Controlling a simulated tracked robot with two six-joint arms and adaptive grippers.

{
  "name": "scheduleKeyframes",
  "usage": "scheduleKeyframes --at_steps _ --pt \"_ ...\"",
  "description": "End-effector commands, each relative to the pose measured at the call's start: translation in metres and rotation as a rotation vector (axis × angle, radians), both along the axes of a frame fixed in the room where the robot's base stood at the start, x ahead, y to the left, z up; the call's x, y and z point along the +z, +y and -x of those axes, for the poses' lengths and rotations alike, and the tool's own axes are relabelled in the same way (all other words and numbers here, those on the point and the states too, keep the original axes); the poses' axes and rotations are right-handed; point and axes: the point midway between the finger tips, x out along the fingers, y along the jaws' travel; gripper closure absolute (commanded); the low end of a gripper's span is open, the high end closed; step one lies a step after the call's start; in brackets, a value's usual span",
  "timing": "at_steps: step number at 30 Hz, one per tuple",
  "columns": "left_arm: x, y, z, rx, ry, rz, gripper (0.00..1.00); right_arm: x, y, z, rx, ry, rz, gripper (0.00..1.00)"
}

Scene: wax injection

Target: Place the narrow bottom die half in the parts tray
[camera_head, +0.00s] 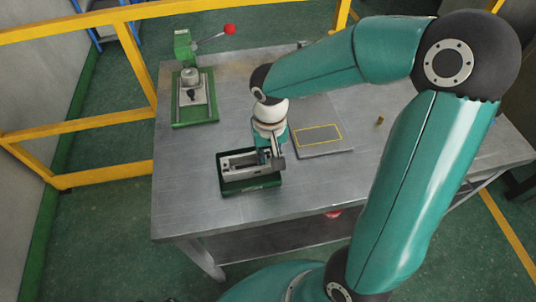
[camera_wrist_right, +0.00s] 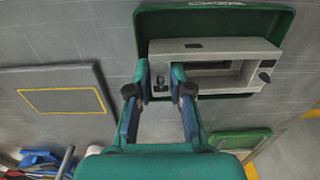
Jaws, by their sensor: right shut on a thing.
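The narrow bottom die half (camera_head: 240,162) is a grey metal block with a long rectangular recess, and it sits within the green parts tray (camera_head: 250,188). My right gripper (camera_head: 272,163) is at the right end of the block in the head view. In the right wrist view its fingers (camera_wrist_right: 161,78) are shut on the block's left end. Whether the block's underside touches the tray floor is hidden. My left gripper is in neither view.
A green-based press (camera_head: 195,105) with a red-knobbed lever stands at the table's back left. A grey plate with a yellow outline (camera_head: 320,138) lies right of the tray. A small brass piece (camera_head: 379,121) stands farther right. The table's left front is clear.

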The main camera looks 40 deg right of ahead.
Motion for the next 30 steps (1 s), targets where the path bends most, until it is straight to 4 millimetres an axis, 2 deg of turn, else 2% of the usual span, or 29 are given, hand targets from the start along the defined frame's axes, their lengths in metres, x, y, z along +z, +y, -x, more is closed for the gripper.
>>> scheduleKeyframes --at_steps 1,5,17,23,30 --pt "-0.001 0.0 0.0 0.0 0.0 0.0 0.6 0.0 0.0 0.0 0.0 0.0 0.0 0.77" --pt "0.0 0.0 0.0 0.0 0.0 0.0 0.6 0.0 0.0 0.0 0.0 -0.001 0.001 0.55" --pt "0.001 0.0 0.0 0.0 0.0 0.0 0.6 0.005 0.0 -0.001 0.0 -0.003 0.001 0.55" --pt "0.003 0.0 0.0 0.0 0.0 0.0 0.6 0.032 0.0 -0.001 0.001 -0.006 0.001 0.55" --pt "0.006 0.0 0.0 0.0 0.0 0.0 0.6 0.08 -0.001 -0.001 0.001 -0.006 0.001 0.55"
